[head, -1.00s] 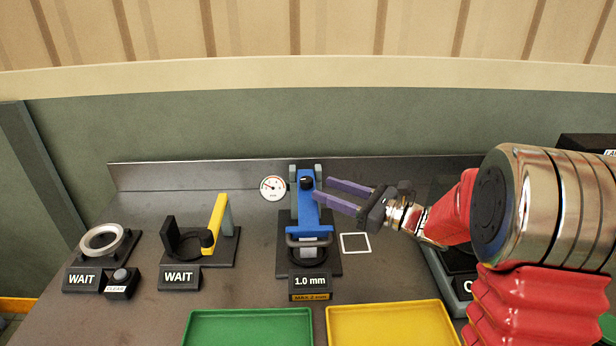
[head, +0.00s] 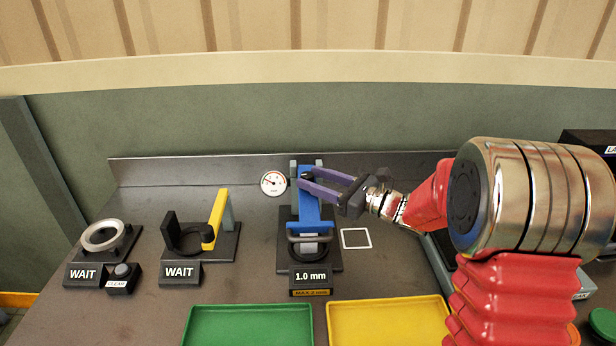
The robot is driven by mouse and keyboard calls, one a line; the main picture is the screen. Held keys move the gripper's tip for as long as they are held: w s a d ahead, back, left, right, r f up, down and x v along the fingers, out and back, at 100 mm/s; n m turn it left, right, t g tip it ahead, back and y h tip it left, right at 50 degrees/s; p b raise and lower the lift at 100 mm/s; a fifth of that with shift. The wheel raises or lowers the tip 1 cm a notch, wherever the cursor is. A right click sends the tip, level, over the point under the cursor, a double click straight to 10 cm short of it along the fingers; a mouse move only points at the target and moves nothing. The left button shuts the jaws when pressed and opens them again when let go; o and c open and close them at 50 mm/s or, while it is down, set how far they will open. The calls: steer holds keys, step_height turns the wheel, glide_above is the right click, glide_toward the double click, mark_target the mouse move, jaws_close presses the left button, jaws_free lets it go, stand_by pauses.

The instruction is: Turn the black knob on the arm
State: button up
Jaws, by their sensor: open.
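The blue arm (head: 309,212) belongs to a press-like device with a "1.0 mm" display (head: 310,276) at its front. The black knob (head: 306,174) sits near the far end of this arm and is partly hidden by my fingers. My gripper (head: 304,177) comes in from the right with its purple fingers apart. The fingertips are at the knob, one on its far side and one on its near side as seen here. I cannot tell whether they touch it.
A round dial (head: 273,183) stands left of the device. Two fixtures with "WAIT" signs are further left, one with a yellow arm (head: 215,217). A green tray (head: 250,309) and a yellow tray (head: 388,308) lie in front. A white square outline (head: 356,238) marks bare bench.

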steer(key=shift+x, duration=1.35)
steer(key=shift+c, duration=0.2)
steer(key=c, duration=0.9)
steer(key=shift+d, duration=0.15)
steer(key=shift+c, duration=0.5)
